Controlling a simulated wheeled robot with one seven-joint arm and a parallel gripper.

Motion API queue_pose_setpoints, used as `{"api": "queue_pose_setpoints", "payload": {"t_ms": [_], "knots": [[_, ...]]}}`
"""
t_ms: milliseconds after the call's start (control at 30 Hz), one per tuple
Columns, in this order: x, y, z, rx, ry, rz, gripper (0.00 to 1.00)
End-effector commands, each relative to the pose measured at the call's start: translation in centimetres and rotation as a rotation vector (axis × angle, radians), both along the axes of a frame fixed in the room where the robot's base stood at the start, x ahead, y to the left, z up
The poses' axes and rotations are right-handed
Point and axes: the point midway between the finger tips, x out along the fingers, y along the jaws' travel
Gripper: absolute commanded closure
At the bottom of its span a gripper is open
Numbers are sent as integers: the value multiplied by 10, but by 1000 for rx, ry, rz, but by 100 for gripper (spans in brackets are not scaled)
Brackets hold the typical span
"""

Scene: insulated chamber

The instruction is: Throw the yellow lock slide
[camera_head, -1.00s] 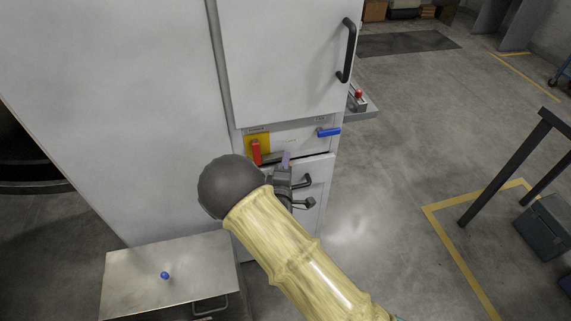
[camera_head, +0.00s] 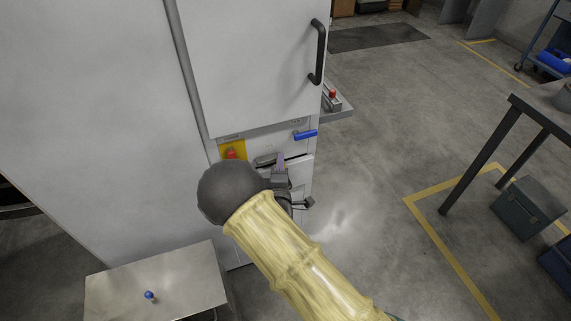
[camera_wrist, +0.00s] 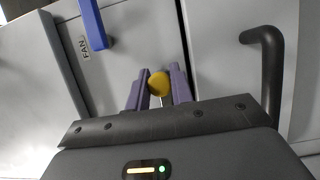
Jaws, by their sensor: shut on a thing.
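The lock slide's yellow round knob (camera_wrist: 159,83) sits on a thin metal stem between the purple fingers of my gripper (camera_wrist: 157,88) in the wrist view. The gripper is shut on this knob, beside the dark seam between two pale panels. In the head view my gripper (camera_head: 279,162) is at the cabinet front, just below the control strip. The yellow knob is hidden there behind the fingers and wrist.
A blue handle (camera_head: 305,135), labelled FAN in the wrist view, and a red handle (camera_head: 232,153) on a yellow plate are close by. A black door handle (camera_head: 318,52) is above. A black pull (camera_wrist: 268,75) is beside the gripper. A metal table (camera_head: 165,285) stands lower left.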

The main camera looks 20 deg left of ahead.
Motion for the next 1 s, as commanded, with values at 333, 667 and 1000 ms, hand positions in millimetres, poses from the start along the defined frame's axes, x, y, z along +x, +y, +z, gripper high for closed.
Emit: {"api": "queue_pose_setpoints", "payload": {"t_ms": [333, 667, 1000], "knots": [[1, -5, -4, -9, 9, -9, 76], [0, -2, -2, -4, 4, -3, 57], [-26, -10, -2, -3, 4, -1, 57]]}}
